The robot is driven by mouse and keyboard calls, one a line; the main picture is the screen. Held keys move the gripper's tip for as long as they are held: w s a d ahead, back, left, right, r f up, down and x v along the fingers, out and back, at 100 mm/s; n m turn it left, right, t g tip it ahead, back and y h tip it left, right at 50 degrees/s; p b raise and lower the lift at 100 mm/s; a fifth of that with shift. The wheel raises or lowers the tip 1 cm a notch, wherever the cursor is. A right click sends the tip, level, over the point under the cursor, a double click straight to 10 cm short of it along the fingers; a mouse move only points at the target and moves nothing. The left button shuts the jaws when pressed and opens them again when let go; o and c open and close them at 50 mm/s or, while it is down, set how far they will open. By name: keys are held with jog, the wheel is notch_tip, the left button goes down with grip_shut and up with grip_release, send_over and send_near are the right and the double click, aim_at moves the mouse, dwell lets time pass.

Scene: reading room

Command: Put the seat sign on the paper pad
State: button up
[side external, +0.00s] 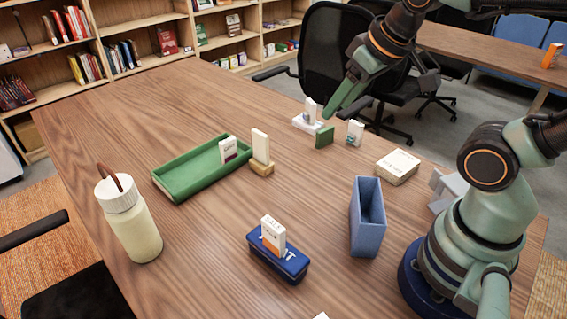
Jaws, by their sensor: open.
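A cream upright plate in a small wooden block, which looks like the seat sign (261,150), stands on the table at the right edge of a green tray. A squat cream block with faint print on top, which looks like the paper pad (397,166), lies on the right part of the table. Its top looks bare. My gripper (350,112) is open and appears empty. It hangs near the far table edge, up and left of the pad in the picture and well right of the sign. Its fingertips are partly hard to make out.
The green tray (191,170) holds a small white-and-maroon block. A blue tin (278,262) bears a white-and-orange block. A blue open bin (367,225) stands near my base. A bottle (128,220) is at left. A green block (324,136) and small white items stand below my gripper.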

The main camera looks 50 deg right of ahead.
jog(key=m+t, duration=0.3)
jog(key=t, duration=0.5)
send_over(253, 133)
jog(key=s, duration=0.6)
notch_tip(253, 133, down, 8)
jog(key=shift+s+d+f+m+t, duration=0.15)
jog(key=shift+f+t, duration=0.45)
jog(key=shift+f, duration=0.95)
jog(key=shift+w+d+f+m+t, duration=0.1)
jog(key=shift+f+t, duration=0.5)
jog(key=shift+f, duration=0.9)
jog(key=shift+s+d+f+m+t, duration=0.15)
jog(key=shift+f+t, duration=0.45)
jog(key=shift+f, duration=0.95)
jog(key=shift+w+a+f, duration=0.1)
jog(key=shift+w, duration=1.8)
jog(key=shift+w+a+f, duration=0.1)
jog(key=shift+w, duration=1.75)
grip_shut()
jog(key=shift+r, duration=0.1)
